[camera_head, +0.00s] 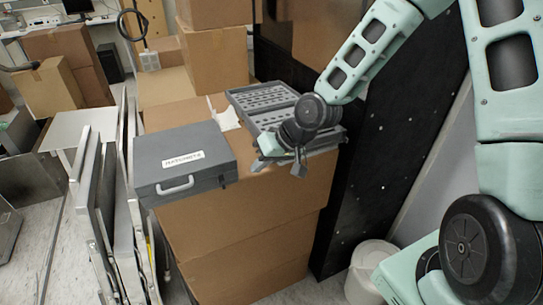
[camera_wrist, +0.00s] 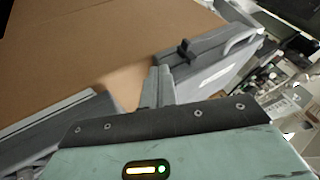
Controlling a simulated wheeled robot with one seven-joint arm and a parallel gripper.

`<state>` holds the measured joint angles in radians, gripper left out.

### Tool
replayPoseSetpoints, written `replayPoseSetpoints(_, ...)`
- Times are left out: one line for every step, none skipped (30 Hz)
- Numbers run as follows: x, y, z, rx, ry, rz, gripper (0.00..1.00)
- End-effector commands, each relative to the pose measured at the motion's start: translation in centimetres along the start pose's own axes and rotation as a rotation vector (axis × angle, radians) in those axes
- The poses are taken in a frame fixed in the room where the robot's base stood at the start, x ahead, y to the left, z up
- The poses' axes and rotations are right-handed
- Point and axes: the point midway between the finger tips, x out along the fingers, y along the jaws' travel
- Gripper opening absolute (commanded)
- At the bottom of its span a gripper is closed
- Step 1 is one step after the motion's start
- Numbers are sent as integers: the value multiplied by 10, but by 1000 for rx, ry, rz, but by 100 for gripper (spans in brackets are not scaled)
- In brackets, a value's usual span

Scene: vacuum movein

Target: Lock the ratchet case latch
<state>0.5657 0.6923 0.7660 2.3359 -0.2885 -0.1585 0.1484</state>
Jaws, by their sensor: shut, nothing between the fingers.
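A closed grey case (camera_head: 185,158) with a white label and a pale handle lies on top of a cardboard box. The label is too small to read surely. The case also shows in the wrist view (camera_wrist: 210,65), with a dark latch (camera_wrist: 185,52) jutting from its edge beside the handle (camera_wrist: 243,42). Whether the latch is fastened I cannot tell. My gripper (camera_head: 299,169) is to the right of the case, near the box's front edge. In the wrist view its fingers (camera_wrist: 158,88) are shut and empty, pointing toward the case and apparently just short of the latch.
A grey tray-like holder (camera_head: 262,98) with rows of slots lies on the box right of the case, partly behind my wrist. Upright panels (camera_head: 95,200) stand at the left, a dark panel (camera_head: 370,160) at the right.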

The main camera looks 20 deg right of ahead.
Motion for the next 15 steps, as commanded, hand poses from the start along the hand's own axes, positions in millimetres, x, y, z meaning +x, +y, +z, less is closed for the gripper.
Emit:
replayPoseSetpoints(-8,1,0,3,2,2,0)
replayPoseSetpoints(-13,2,0,4,2,3,0)
replayPoseSetpoints(-19,2,0,4,3,3,0)
replayPoseSetpoints(-22,2,0,4,2,3,0)
replayPoseSetpoints(-26,1,-1,4,2,2,0)
replayPoseSetpoints(-30,1,0,4,1,2,0)
replayPoseSetpoints(-33,1,0,4,1,1,0)
replayPoseSetpoints(-35,1,0,3,1,1,0)
replayPoseSetpoints(-38,1,0,3,0,1,0)
replayPoseSetpoints(-39,1,0,3,0,1,0)
replayPoseSetpoints(-40,1,0,2,-1,1,0)
replayPoseSetpoints(-42,0,0,2,-1,1,0)
replayPoseSetpoints(-42,0,0,2,-1,1,0)
replayPoseSetpoints(-43,0,0,2,-1,1,0)
replayPoseSetpoints(-43,0,0,2,-1,1,0)
